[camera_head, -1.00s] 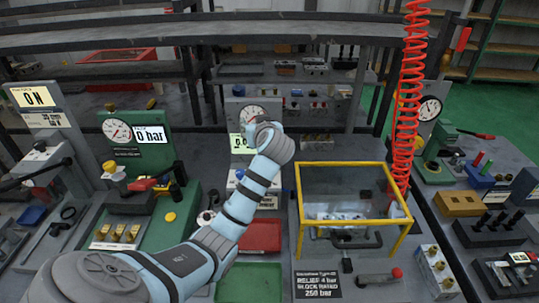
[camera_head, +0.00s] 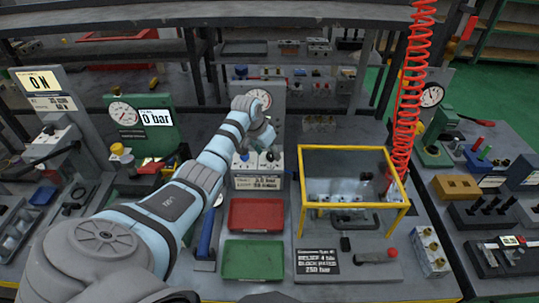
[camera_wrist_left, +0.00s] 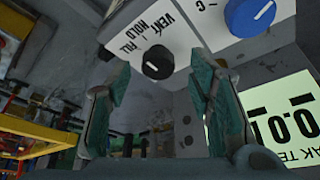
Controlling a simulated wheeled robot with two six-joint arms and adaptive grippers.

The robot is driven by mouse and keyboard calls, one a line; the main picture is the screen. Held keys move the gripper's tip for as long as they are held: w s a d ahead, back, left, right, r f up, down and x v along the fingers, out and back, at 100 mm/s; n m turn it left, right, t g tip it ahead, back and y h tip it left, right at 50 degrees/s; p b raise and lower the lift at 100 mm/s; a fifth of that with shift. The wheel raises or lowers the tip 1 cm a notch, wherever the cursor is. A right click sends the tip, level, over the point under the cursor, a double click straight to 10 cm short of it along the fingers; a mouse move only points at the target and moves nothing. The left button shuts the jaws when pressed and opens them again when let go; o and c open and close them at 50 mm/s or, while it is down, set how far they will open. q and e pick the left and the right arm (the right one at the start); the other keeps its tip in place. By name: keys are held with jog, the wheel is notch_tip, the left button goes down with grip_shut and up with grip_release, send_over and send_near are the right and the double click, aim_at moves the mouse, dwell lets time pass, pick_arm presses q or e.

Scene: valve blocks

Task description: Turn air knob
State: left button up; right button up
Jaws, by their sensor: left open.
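My left gripper (camera_head: 268,150) is in front of the grey middle panel (camera_head: 275,100), and its arm hides part of it. In the left wrist view the gripper's two greenish fingers (camera_wrist_left: 160,100) are apart with nothing between them. A black knob (camera_wrist_left: 158,62) on a white plate marked VENT, HOLD, FILL shows beyond the gap between the fingers, not touched. A blue knob (camera_wrist_left: 250,16) on a neighbouring white plate is at the top right. Which one is the air knob I cannot read. My right gripper is not in view.
A pale display (camera_wrist_left: 285,125) reading about 0.01 is close to the right finger. A red tray (camera_head: 256,214) and a green tray (camera_head: 253,259) lie in front of the panel. A yellow-framed clear box (camera_head: 352,150) and a red coiled hose (camera_head: 408,100) stand to the right.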

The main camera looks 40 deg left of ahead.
pick_arm(q)
jog(key=shift+w+d+f, duration=0.15)
jog(key=shift+w+f, duration=0.05)
jog(key=shift+f, duration=0.3)
jog(key=shift+r, duration=0.1)
grip_shut()
jog(key=shift+r+n+p, duration=0.2)
jog(key=shift+n+p, duration=0.3)
jog(key=shift+p, duration=0.45)
jog(key=n+y+p, duration=0.1)
jog(key=n+p, duration=0.1)
jog(key=p, duration=0.1)
jog(key=shift+d+n, duration=0.15)
jog(key=shift+n, duration=0.25)
jog(key=shift+w+f+n+y+p, duration=0.1)
jog(key=shift+n+y+p, duration=0.6)
jog(key=shift+n, duration=0.5)
jog(key=shift+d+n+g+y, duration=0.1)
jog(key=shift+n+g+y, duration=0.35)
jog(key=shift+n, duration=0.95)
